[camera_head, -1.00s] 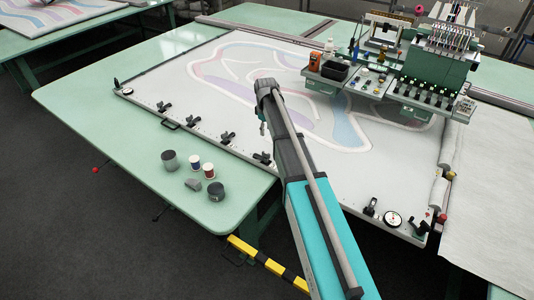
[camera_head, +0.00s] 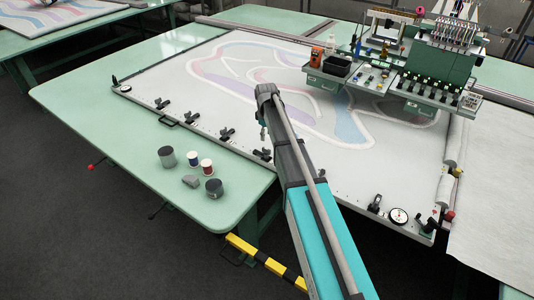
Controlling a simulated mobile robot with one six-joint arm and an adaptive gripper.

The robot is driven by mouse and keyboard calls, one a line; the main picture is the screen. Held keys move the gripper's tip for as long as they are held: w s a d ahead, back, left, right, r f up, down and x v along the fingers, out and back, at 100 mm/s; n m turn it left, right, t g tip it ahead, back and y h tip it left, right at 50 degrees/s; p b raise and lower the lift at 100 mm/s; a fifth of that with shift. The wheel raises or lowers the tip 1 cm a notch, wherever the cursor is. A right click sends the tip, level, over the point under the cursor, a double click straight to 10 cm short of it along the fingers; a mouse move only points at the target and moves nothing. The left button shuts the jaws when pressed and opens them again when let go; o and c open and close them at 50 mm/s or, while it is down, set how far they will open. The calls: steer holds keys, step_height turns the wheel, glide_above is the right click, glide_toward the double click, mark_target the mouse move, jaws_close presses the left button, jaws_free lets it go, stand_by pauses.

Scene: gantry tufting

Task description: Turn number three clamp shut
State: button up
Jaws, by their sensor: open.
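Several black clamps sit in a row along the near edge rail of the white tufting frame (camera_head: 315,178): one at the far left (camera_head: 161,103), one right of it (camera_head: 190,117), another (camera_head: 227,134), and one close to my arm (camera_head: 263,154). Their number labels are too small to read, so I cannot tell which is number three or how each handle stands. My gripper (camera_head: 263,134) hangs from the arm's far end, above the frame near the clamp closest to the arm. It is open and small in view, with no visible contact. My arm hides part of the rail.
A grey pot (camera_head: 167,157), thread spools (camera_head: 206,166), a grey lump (camera_head: 191,182) and a dark pot (camera_head: 214,188) stand on the green table (camera_head: 100,120). The tufting machine (camera_head: 440,70) spans the back right. A round gauge (camera_head: 398,216) and another clamp (camera_head: 375,204) sit at right.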

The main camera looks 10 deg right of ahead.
mark_target(266, 149)
steer(key=shift+f+b, duration=3.8)
steer(key=shift+f, duration=0.35)
steer(key=shift+c, duration=0.3)
jaws_close()
